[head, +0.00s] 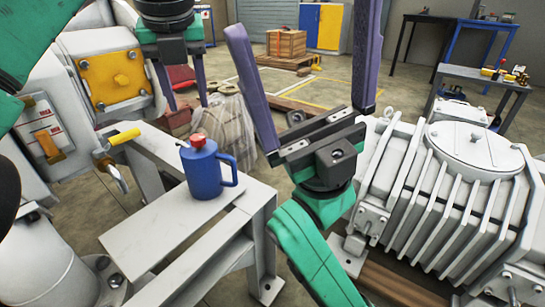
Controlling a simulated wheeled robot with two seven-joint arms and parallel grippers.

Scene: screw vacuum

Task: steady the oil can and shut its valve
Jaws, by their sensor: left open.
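The blue oil can (206,172) with a red cap (198,141) stands upright on the grey bench (150,238); its handle faces right. A valve with a yellow lever (124,137) sits on the pale machine to the left of the can; the lever sticks out sideways and the metal outlet points down. My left gripper (187,105) hangs above and behind the can with its fingers pointing down, open and empty, apart from can and valve. My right gripper (303,18) is to the right of the can, fingers pointing up and away, wide open and empty.
A ribbed grey machine (455,205) fills the right side. The pale machine with a yellow plate (113,77) stands on the left. A wrapped load (228,130) lies behind the bench. The bench's front part is clear.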

